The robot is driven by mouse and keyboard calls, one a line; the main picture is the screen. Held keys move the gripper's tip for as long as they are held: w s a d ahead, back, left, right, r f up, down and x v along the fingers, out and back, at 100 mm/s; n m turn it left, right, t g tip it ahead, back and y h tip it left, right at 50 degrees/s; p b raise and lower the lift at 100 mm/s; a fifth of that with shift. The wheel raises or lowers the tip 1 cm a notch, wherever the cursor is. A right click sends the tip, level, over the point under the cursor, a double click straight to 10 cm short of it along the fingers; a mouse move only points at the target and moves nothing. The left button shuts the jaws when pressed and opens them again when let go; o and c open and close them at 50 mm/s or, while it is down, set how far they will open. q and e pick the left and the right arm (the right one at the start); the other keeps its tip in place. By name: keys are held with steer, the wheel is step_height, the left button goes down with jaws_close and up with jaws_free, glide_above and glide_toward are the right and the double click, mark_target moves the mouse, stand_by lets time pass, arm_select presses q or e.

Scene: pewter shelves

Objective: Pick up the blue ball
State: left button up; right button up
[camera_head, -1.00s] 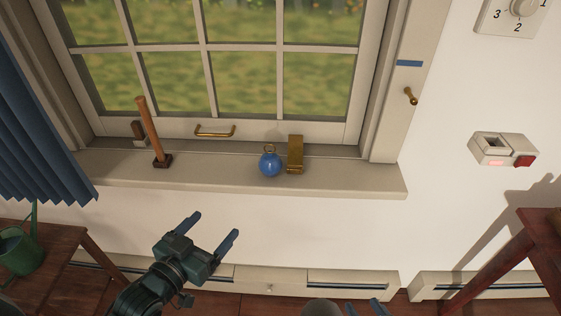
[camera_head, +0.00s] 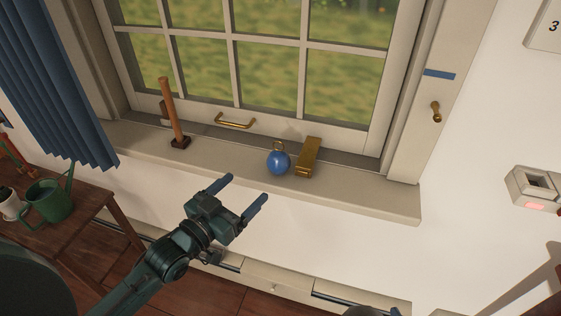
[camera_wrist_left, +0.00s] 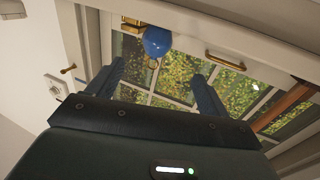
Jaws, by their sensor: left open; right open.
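The blue ball (camera_head: 278,162) with a brass ring on top sits on the window sill (camera_head: 372,195). It also shows near the top middle of the left wrist view (camera_wrist_left: 157,41). My left gripper (camera_head: 247,187) is open and empty, in front of the sill and apart from the ball, to its lower left in the head view. In the left wrist view the ball appears beyond and between the open fingers (camera_wrist_left: 158,72). My right gripper is not clearly seen in either view.
A brass block (camera_head: 308,157) stands close right of the ball. A wooden-handled hammer (camera_head: 173,113) stands farther left on the sill. A blue curtain (camera_head: 60,85) hangs at left. A green watering can (camera_head: 50,201) stands on a wooden table (camera_head: 88,208). The sill right of the block is clear.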

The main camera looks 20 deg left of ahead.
mark_target(271, 166)
arm_select(q)
steer(key=x, duration=0.5)
steer(key=shift+w+d, duration=0.15)
steer(key=shift+w, duration=0.15)
steer(key=x, duration=0.5)
steer(key=shift+d, duration=0.3)
steer(key=c, duration=1.1)
steer(key=shift+r, duration=0.1)
step_height(271, 166, up, 10)
steer(key=shift+p, duration=0.75)
